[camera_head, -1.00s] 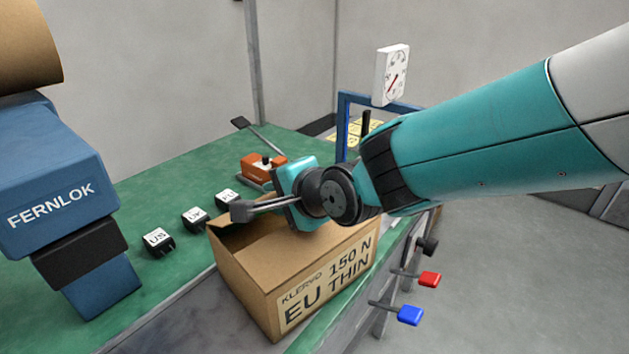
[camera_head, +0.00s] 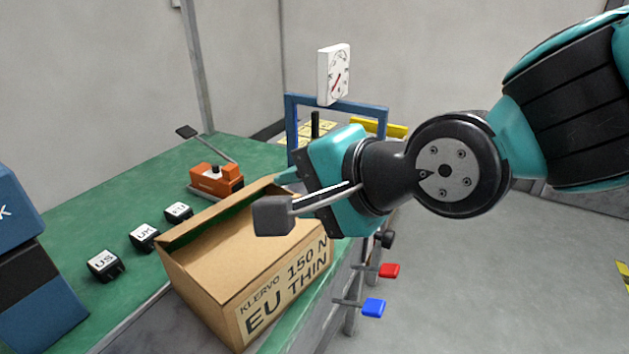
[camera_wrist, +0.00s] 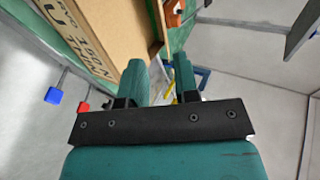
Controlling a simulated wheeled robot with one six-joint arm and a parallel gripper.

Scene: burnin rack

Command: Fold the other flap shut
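The cardboard box (camera_head: 205,290), labelled KLERVO EU 150 N THIN, stands on the green bench. Its near top panel (camera_head: 225,255) lies about flat. A flap (camera_head: 215,213) along its far-left edge stands tilted up, with a dark gap beside it. My gripper (camera_head: 283,176) is beside and above the box's far right end, partly covering that corner. In the wrist view my gripper (camera_wrist: 161,68) has its two teal fingers apart with nothing between them. The box (camera_wrist: 105,25) shows there at upper left, to the left of the fingers. Whether a finger touches it, I cannot tell.
Three black plug blocks, US (camera_head: 104,265), UK (camera_head: 144,237) and EU (camera_head: 179,211), sit left of the box. An orange device (camera_head: 215,180) is behind it. A blue frame with a white dial (camera_head: 334,75) stands beyond. Red (camera_head: 389,270) and blue (camera_head: 374,307) handles jut from the bench's side.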

